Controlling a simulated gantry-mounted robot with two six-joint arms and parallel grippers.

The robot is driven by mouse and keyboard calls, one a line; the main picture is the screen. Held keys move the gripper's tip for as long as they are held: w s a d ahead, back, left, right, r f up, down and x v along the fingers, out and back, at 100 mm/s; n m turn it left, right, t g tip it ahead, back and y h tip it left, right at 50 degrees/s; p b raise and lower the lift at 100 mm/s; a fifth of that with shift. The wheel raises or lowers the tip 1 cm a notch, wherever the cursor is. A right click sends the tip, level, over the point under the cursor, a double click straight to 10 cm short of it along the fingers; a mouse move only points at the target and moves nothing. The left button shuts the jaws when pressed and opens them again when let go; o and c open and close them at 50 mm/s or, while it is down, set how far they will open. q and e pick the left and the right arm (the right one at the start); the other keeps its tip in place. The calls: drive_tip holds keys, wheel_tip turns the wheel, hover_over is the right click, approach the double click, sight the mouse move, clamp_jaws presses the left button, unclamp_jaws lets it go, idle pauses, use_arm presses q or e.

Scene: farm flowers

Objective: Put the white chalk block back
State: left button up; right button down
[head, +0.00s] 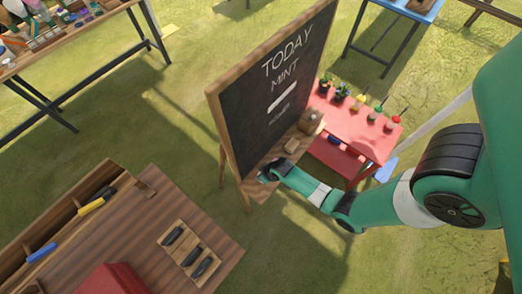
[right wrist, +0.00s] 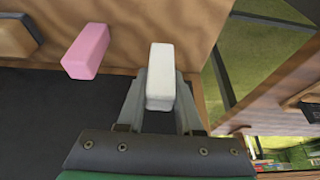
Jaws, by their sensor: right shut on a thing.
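In the right wrist view, the white chalk block (right wrist: 160,72) is held between the fingers of my right gripper (right wrist: 160,98), which is shut on it. The block sticks out past the fingertips over the wooden ledge (right wrist: 130,25); I cannot tell whether it touches the ledge. In the head view, my right gripper (head: 267,173) is at the near end of the ledge under the chalkboard (head: 250,115), and the white block is not discernible there. A pink chalk block (right wrist: 86,50) lies apart, left of the white one. My left gripper is not in view.
A small wooden box (head: 310,121) stands at the ledge's far end. A red table (head: 345,128) with potted plants is behind the easel. A wooden workbench (head: 140,220) with tools is at lower left.

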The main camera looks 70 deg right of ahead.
wheel_tip(320, 180, down, 3)
drive_tip(key=shift+f+b, duration=0.1)
drive_tip(key=shift+b, duration=0.45)
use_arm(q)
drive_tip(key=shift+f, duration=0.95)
use_arm(e)
drive_tip(key=c, duration=0.6)
unclamp_jaws()
use_arm(q)
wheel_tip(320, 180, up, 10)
drive_tip(key=p, duration=1)
use_arm(e)
drive_tip(key=v, duration=1.2)
drive_tip(key=shift+r, duration=0.2)
